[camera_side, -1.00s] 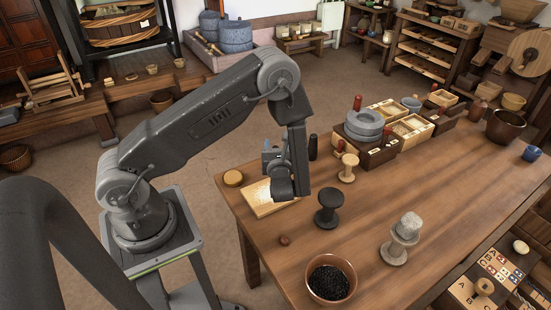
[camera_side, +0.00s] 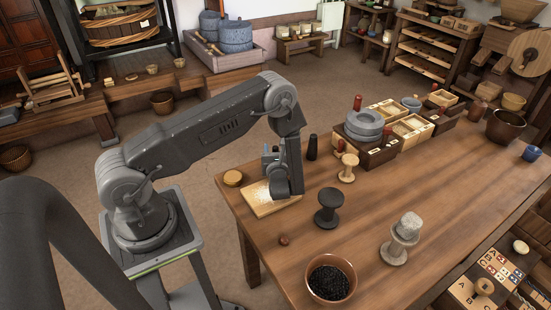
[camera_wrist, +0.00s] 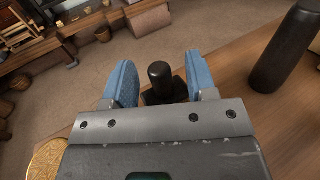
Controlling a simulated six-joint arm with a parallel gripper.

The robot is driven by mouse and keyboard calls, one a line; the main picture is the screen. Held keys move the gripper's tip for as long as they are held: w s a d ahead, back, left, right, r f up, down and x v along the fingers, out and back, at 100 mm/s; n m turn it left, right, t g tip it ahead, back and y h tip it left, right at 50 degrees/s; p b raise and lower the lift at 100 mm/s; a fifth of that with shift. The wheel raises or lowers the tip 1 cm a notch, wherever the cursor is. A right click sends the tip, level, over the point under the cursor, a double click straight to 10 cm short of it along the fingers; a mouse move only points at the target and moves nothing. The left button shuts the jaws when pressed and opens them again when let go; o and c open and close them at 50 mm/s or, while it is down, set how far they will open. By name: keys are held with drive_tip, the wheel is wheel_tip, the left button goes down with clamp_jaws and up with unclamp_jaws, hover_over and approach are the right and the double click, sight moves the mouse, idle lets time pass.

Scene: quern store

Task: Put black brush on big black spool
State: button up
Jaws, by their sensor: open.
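My gripper (camera_wrist: 160,78) is open, with a blue finger on each side of a black upright knob and dark block, which looks like the black brush (camera_wrist: 160,72). No contact between fingers and knob is clear. The big black spool (camera_side: 328,208) stands upright on the table, right of and nearer than the gripper. Its top looks empty.
A small wooden spool (camera_side: 347,170), a pale spool (camera_side: 394,251) bearing a stone and a bowl (camera_side: 313,288) stand around the black spool.

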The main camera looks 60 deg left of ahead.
drive_tip(key=shift+w+a, duration=0.2)
drive_tip(key=shift+a, duration=0.25)
clamp_jaws()
drive_tip(key=shift+r, duration=0.1)
